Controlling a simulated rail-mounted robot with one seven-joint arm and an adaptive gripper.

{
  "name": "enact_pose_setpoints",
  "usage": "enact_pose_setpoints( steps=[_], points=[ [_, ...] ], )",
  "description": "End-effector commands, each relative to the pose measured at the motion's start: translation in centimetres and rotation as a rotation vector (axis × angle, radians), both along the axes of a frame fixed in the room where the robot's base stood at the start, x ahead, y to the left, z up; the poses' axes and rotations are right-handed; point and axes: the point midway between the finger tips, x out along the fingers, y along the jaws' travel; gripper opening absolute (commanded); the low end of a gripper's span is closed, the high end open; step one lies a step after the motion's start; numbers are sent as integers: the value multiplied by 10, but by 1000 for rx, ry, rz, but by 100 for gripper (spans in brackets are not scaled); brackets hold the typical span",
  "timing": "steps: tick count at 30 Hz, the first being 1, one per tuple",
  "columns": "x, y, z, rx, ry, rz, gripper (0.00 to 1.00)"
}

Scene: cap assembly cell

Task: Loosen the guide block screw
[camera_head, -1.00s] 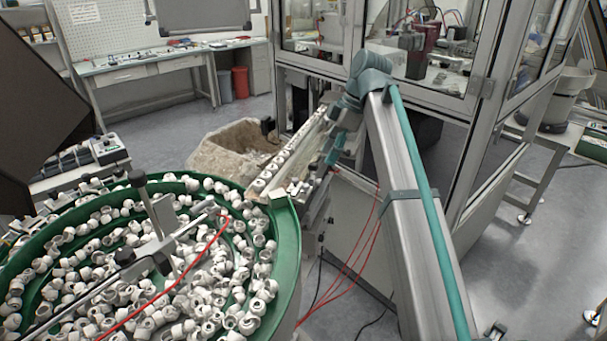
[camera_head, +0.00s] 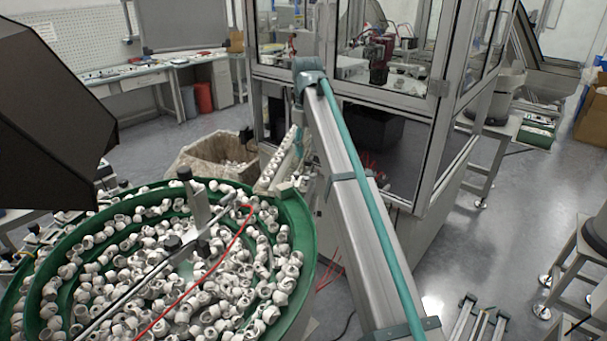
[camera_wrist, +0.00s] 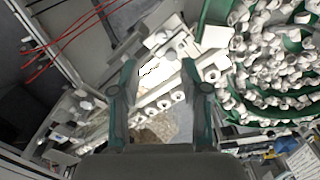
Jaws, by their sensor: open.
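The guide rail (camera_head: 285,165) with a row of white caps runs from the bowl feeder toward the glazed machine, partly behind my arm. In the wrist view the rail (camera_wrist: 160,100) crosses diagonally beyond my fingers, with a bright white patch between them. My gripper (camera_wrist: 158,72) is open and empty, its two fingers apart above the rail area. I cannot tell whether it touches anything. I cannot make out the guide block or its screw clearly. In the head view my gripper is hidden behind my arm.
The green bowl feeder (camera_head: 304,250) full of white caps stands at lower left, with a post and clamp bar over it. The glazed machine (camera_head: 350,95) stands behind the rail. A tan bin (camera_head: 205,150) lies left of the rail. Open floor (camera_head: 450,245) shows at right.

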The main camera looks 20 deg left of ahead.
Motion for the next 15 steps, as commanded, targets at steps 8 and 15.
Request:
enact_pose_setpoints(
  steps=[8,15],
  points=[
    [-2,-1,-46,-1,3,3,46],
    [-2,0,-78,1,1,3,46]
  ],
)
